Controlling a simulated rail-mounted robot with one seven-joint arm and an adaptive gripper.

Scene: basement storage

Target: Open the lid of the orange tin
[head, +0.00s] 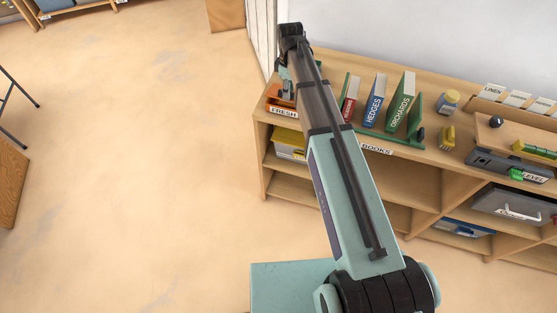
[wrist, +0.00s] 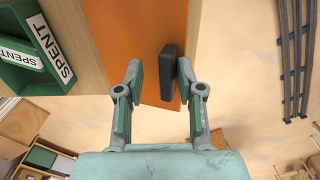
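The orange tin (head: 271,102) stands at the far left end of the shelf top, partly hidden behind my arm and gripper. In the wrist view its flat orange face (wrist: 145,35) fills the top middle, with a dark bar-shaped handle (wrist: 169,72) on it. My gripper (wrist: 160,76) is open, with the fingers apart. The dark handle appears between the fingertips, closer to the right one. I cannot tell whether either finger touches it. In the head view my gripper (head: 287,88) is over the tin, small and partly hidden.
A green box (wrist: 35,50) labelled SPENT is left of the tin. On the shelf unit (head: 425,170) stand red, blue (head: 375,101) and green books (head: 401,102), right of my arm. A yellow box (head: 290,146) sits on the shelf below. The floor at left is open.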

